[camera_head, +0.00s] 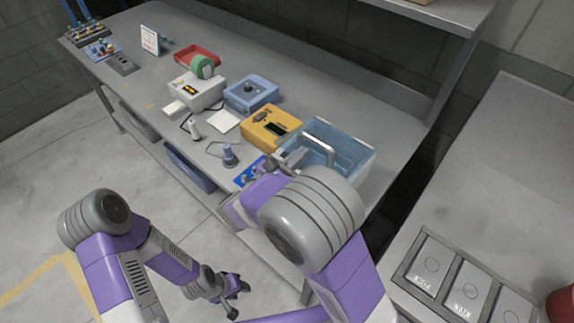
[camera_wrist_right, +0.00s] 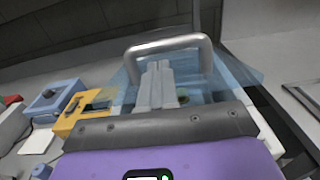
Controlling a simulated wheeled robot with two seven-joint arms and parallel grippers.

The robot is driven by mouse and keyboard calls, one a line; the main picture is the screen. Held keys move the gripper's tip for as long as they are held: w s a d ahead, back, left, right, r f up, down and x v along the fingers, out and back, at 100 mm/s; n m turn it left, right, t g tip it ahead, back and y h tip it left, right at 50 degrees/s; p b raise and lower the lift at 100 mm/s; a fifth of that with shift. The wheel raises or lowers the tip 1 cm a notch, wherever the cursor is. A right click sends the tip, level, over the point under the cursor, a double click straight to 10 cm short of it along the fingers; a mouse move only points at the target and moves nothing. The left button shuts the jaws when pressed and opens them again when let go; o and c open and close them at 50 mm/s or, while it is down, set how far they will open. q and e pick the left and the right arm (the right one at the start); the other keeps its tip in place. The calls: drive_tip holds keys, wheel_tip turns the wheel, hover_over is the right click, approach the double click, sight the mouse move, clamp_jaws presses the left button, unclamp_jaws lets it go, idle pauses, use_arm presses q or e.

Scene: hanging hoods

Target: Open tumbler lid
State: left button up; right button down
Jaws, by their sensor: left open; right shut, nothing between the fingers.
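The tumbler is a translucent blue box (camera_head: 345,155) at the near right end of the grey workbench. A grey metal handle (camera_head: 318,140) arches over its left part. The handle also shows large in the right wrist view (camera_wrist_right: 170,43). My right gripper (camera_head: 278,162) is at the tumbler's left side, partly hidden by my arm. In the right wrist view its fingers (camera_wrist_right: 157,82) are together and empty, appearing inside the handle's arch. I cannot tell whether they touch it or whether the lid is raised. My left gripper (camera_head: 235,287) is open and empty, low in front of the bench.
A yellow box (camera_head: 271,127), a blue box (camera_head: 251,92) and a white device (camera_head: 196,90) with a green roll stand left of the tumbler. A small purple-grey object (camera_head: 229,156) is near the front edge. A second table (camera_head: 490,190) with framed panels stands at right.

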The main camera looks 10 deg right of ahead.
drive_tip(key=shift+x, duration=0.95)
use_arm(q)
drive_tip(key=shift+f, duration=0.1)
use_arm(e)
drive_tip(key=shift+r, duration=0.1)
